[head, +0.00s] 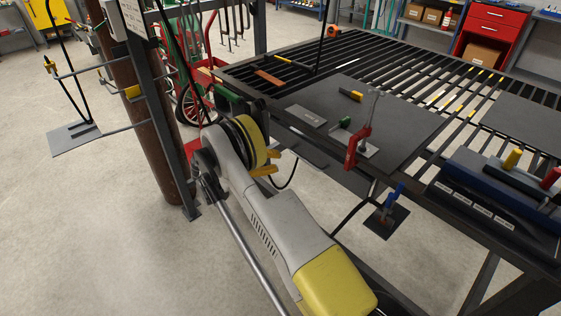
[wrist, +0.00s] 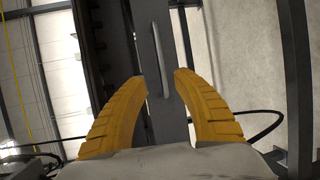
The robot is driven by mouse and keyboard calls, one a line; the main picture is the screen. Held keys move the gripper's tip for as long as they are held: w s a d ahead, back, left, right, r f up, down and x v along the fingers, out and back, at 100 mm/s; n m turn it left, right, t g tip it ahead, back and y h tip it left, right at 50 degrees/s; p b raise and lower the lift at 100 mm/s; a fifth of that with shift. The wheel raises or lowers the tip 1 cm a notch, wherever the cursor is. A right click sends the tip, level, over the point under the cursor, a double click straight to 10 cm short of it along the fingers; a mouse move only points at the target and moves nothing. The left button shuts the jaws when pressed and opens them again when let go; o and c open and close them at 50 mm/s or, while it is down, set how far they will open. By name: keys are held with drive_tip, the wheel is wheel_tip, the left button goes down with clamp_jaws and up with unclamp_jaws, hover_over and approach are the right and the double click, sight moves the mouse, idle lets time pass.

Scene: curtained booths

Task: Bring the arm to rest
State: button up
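My arm (head: 280,222), grey with a yellow section, reaches up from the bottom of the head view. Its end, my gripper (head: 275,162), has two short yellow fingers beside the near left edge of the slatted table. In the wrist view my gripper (wrist: 160,78) shows both yellow fingers curving inward with a clear gap between their tips. It is open, and nothing is held. A grey upright bar (wrist: 172,110) with a pale strip stands behind the gap; I cannot tell how far away it is.
The slatted metal table (head: 345,52) carries a dark plate (head: 400,112), a red clamp (head: 357,140) and a blue box (head: 485,185). A dark frame post (head: 165,110) stands left of my gripper. A black cable hangs near it. Floor (head: 90,235) at lower left is clear.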

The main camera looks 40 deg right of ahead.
idle(0.4)
drive_tip(key=s+a+r+n+t+y, duration=0.2)
drive_tip(key=a+r+t+y, duration=0.15)
drive_tip(key=r, duration=0.55)
drive_tip(key=s+a+r+n+t+y, duration=0.1)
drive_tip(key=s+a+r+t+y, duration=0.3)
drive_tip(key=r, duration=0.6)
drive_tip(key=s+a+r+t+y, duration=0.2)
drive_tip(key=s+a+t+y, duration=0.3)
drive_tip(key=s+a, duration=1.3)
drive_tip(key=shift+s+a+y, duration=0.3)
drive_tip(key=shift+a+y, duration=0.55)
drive_tip(key=shift+y, duration=0.4)
